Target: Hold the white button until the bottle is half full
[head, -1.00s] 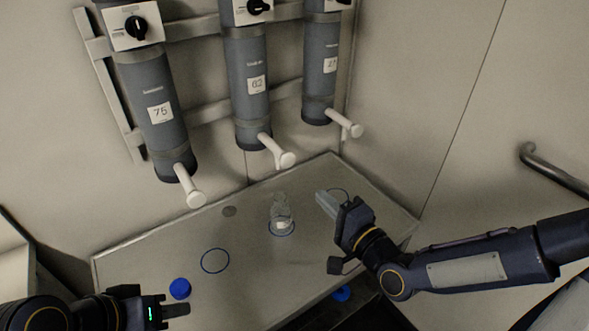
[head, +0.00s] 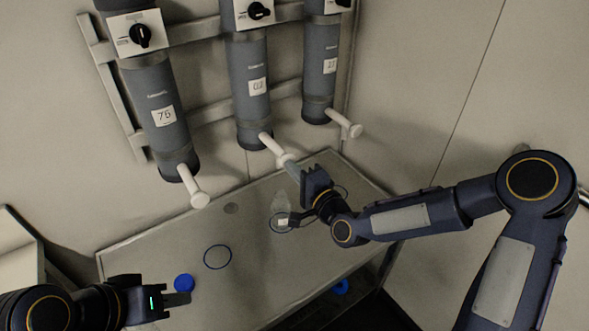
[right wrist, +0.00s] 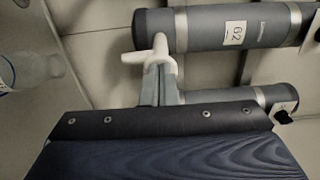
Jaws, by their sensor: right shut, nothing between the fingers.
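My right gripper (head: 290,170) is shut and empty. Its fingertips are at the round white button (head: 286,160) sticking out from the bottom of the middle grey cylinder (head: 250,95). In the right wrist view the fingertips (right wrist: 160,76) overlap or touch that button (right wrist: 148,55); I cannot tell if it is pressed in. The clear bottle (head: 281,205) stands on the table in a blue ring, below the middle button and partly behind my right gripper. It also shows in the right wrist view (right wrist: 36,72); its fill level is unclear. My left gripper (head: 182,298) is low at the left.
Two more grey cylinders with white buttons hang left (head: 160,115) and right (head: 320,75) on the wall rack. An empty blue ring (head: 217,257) and a blue cap (head: 183,283) are on the table (head: 140,250). Another blue item (head: 341,287) lies lower down.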

